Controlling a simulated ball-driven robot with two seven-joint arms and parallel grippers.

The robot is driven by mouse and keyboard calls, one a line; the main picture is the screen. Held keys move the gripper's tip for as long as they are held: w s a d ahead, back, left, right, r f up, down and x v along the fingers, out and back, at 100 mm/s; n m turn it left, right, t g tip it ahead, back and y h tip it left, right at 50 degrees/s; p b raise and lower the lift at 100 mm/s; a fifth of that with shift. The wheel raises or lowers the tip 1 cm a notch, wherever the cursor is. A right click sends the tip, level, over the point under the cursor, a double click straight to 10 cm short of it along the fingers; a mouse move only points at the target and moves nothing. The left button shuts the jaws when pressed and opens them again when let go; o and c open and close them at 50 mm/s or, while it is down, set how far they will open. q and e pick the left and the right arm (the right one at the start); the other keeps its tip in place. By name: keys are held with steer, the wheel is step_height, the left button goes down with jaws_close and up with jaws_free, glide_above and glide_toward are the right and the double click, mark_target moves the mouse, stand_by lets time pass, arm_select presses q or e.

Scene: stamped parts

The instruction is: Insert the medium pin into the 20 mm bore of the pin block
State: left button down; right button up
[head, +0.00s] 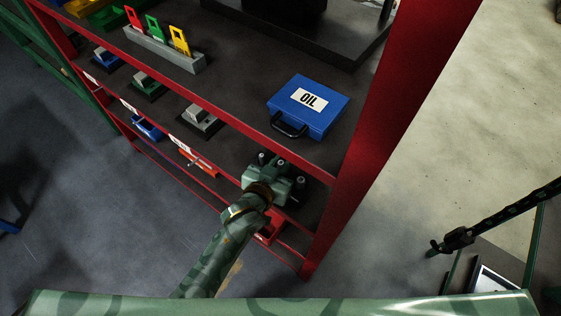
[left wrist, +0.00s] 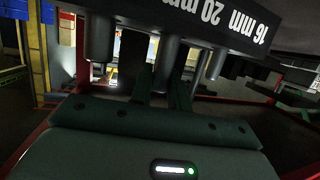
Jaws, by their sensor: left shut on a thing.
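My left gripper (head: 275,178) is over the shelf edge among several upright pins. In the left wrist view its dark fingers (left wrist: 165,88) are shut on a grey pin, apparently the medium pin (left wrist: 170,52), close beside the pin block (left wrist: 180,8). The block's labels read 16 mm and 20 mm upside down there. Other grey pins (left wrist: 100,38) stand at the block. The bores are hidden, so I cannot tell whether the held pin is in one. In the head view the gripper mostly covers the block.
A blue OIL case (head: 308,104) lies on the red-framed shelf (head: 232,106) behind the gripper. A grey rack (head: 165,50) with coloured tags stands at the upper left. A red post (head: 392,110) rises right of the gripper. Red and blue bins sit below.

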arm_select(q)
steer(key=shift+f+b, duration=0.7)
steer(key=shift+f, duration=0.35)
steer(key=c, duration=1.3)
jaws_free()
steer(key=shift+o, duration=0.2)
steer(key=p+v, duration=0.5)
steer(key=v, duration=1.1)
steer(key=shift+s, duration=0.2)
